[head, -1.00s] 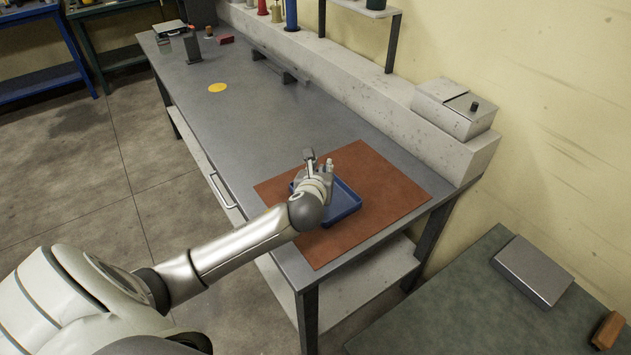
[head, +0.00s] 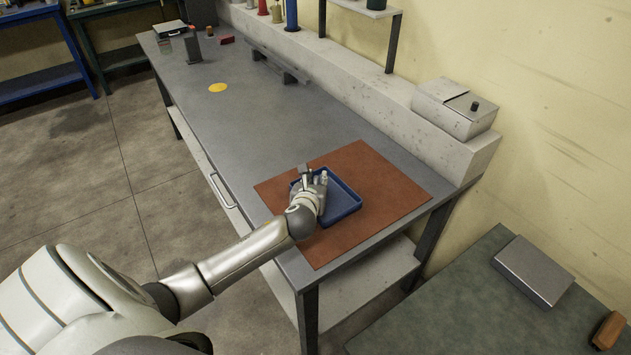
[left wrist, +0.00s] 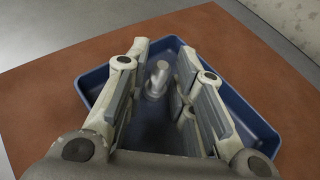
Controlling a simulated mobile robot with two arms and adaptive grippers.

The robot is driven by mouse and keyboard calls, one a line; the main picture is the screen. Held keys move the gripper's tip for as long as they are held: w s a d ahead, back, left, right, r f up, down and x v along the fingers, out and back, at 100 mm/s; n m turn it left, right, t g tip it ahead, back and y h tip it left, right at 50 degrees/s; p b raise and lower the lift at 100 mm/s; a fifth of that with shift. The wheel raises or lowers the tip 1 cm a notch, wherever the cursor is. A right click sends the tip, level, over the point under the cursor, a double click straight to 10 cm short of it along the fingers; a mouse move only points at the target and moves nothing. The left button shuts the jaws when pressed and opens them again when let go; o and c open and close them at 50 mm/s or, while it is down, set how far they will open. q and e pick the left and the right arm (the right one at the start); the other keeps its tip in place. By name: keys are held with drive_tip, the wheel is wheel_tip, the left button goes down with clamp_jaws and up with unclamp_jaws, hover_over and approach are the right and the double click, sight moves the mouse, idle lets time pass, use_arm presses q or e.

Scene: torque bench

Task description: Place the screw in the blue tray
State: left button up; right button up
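The blue tray (head: 347,203) lies on the reddish-brown mat, and its rim also shows in the left wrist view (left wrist: 262,128). My left gripper (head: 315,177) is low over the left part of the tray. In the left wrist view its two fingers (left wrist: 161,75) are spread apart, with a gap on each side of the screw. The screw (left wrist: 157,78), a grey metal piece with a wider round part, is between the fingers and inside the tray's outline. I cannot tell exactly how it rests. In the head view the screw is hidden or too small to tell. My right gripper is not in view.
The mat (head: 385,185) covers the near end of the grey bench (head: 255,125). A grey box (head: 455,108) stands on the ledge at the back right. A yellow disc (head: 218,87) lies farther along. The middle of the bench is clear.

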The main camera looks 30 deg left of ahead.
use_arm(q)
drive_tip(key=o, duration=0.3)
drive_tip(key=shift+r, duration=0.1)
drive_tip(key=v, duration=1.2)
